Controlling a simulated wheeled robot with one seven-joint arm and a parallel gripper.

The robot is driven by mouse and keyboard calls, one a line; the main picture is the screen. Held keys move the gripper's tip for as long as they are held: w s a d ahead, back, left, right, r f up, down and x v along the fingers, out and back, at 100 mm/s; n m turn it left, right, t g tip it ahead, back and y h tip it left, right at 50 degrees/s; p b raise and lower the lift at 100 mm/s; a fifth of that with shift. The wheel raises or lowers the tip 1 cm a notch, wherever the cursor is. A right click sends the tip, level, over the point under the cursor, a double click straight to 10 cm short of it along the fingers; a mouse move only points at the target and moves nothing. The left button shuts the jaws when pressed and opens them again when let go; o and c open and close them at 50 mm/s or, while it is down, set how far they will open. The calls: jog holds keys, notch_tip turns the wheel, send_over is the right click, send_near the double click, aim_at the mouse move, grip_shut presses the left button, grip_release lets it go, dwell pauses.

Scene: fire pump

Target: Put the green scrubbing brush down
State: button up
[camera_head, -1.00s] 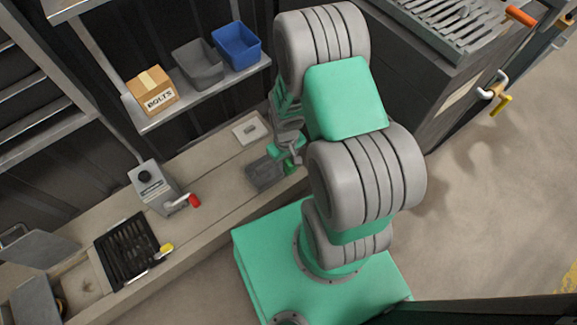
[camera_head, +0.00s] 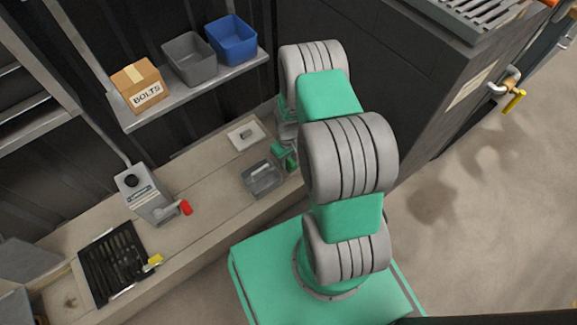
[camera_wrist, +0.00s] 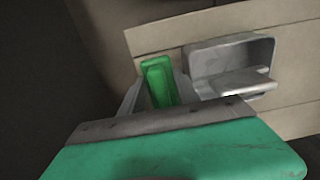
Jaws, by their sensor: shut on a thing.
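The green scrubbing brush (camera_wrist: 160,82) is between the fingers of my gripper (camera_wrist: 158,92) in the wrist view. My gripper is shut on it. In the head view the green brush (camera_head: 285,157) shows as a small patch at the counter's right end, with my gripper (camera_head: 288,150) mostly hidden by my arm. The brush is just to the right of a grey tray (camera_head: 262,190). The wrist view shows the tray (camera_wrist: 232,50) right of the brush, with a flat light-grey part across it. I cannot tell whether the brush touches the counter.
The beige counter (camera_head: 205,180) carries a pale plate (camera_head: 237,143), a grey box with a red-handled lever (camera_head: 150,195) and a black grate (camera_head: 115,262). A shelf above holds a bolts carton (camera_head: 140,85), a grey bin (camera_head: 190,60) and a blue bin (camera_head: 232,40). A dark cabinet (camera_head: 400,90) stands right.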

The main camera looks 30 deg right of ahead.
jog(key=f, duration=0.1)
jog(key=f+b, duration=0.2)
jog(key=f, duration=0.1)
jog(key=shift+w+d, duration=0.15)
jog(key=shift+w, duration=0.15)
jog(key=shift+r, duration=0.15)
jog(key=o, duration=0.9)
notch_tip(320, 180, up, 12)
jog(key=p, duration=0.5)
jog(key=shift+p, duration=0.3)
jog(key=a+r, duration=0.3)
jog(key=r, duration=1.1)
notch_tip(320, 180, up, 12)
jog(key=m+t, duration=0.2)
send_over(288, 164)
jog(key=s+a, duration=0.5)
jog(key=a, duration=0.2)
jog(key=s+r, duration=0.1)
jog(key=s, duration=0.1)
jog(key=s+a+r, duration=0.1)
jog(key=s, duration=0.1)
jog(key=s+r, duration=0.2)
jog(key=shift+s+a, duration=0.35)
jog(key=shift+a, duration=0.05)
